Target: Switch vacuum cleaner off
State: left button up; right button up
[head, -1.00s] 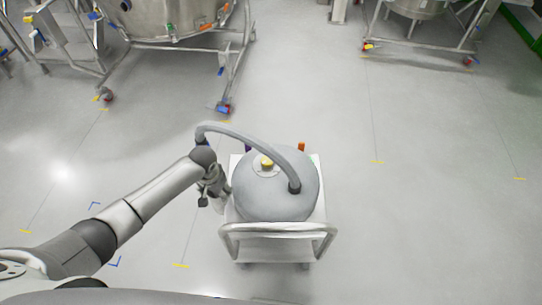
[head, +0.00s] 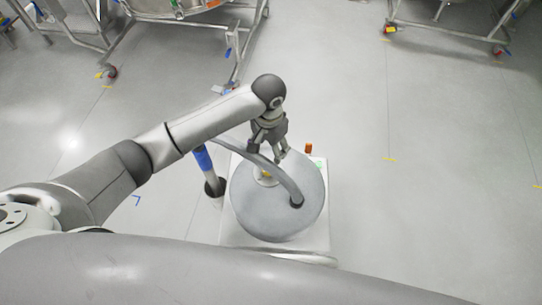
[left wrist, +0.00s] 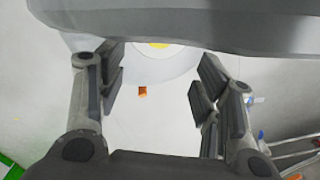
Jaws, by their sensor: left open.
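The vacuum cleaner (head: 258,218) has a round grey lid and stands on a white wheeled cart. A yellow knob (head: 267,174) sits on the lid, partly covered by the curved grey hose (head: 285,180). My left gripper (head: 270,150) is open and empty, above the far side of the lid, close to the hose and just beyond the knob. In the left wrist view the yellow knob (left wrist: 158,45) shows only partly, beyond the open fingers (left wrist: 160,85), under a dark grey band across the top. My right gripper is not in view.
An orange part (head: 309,149) stands at the cart's far edge and also shows in the left wrist view (left wrist: 142,91). A blue-banded tube (head: 203,160) is left of the cart (head: 316,238). Steel wheeled frames (head: 240,50) stand at the back. Floor on the right is clear.

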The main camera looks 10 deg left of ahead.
pick_arm(q)
send_over(269, 168)
notch_tip(269, 168, down, 4)
jog(key=shift+s+a+f, duration=0.1)
jog(key=shift+s+f, duration=0.05)
jog(key=shift+f, duration=0.1)
jog(key=f, duration=0.4)
jog(key=shift+w+f, duration=0.1)
jog(key=shift+w, duration=0.1)
jog(key=shift+f, duration=0.6)
jog(key=c, duration=1)
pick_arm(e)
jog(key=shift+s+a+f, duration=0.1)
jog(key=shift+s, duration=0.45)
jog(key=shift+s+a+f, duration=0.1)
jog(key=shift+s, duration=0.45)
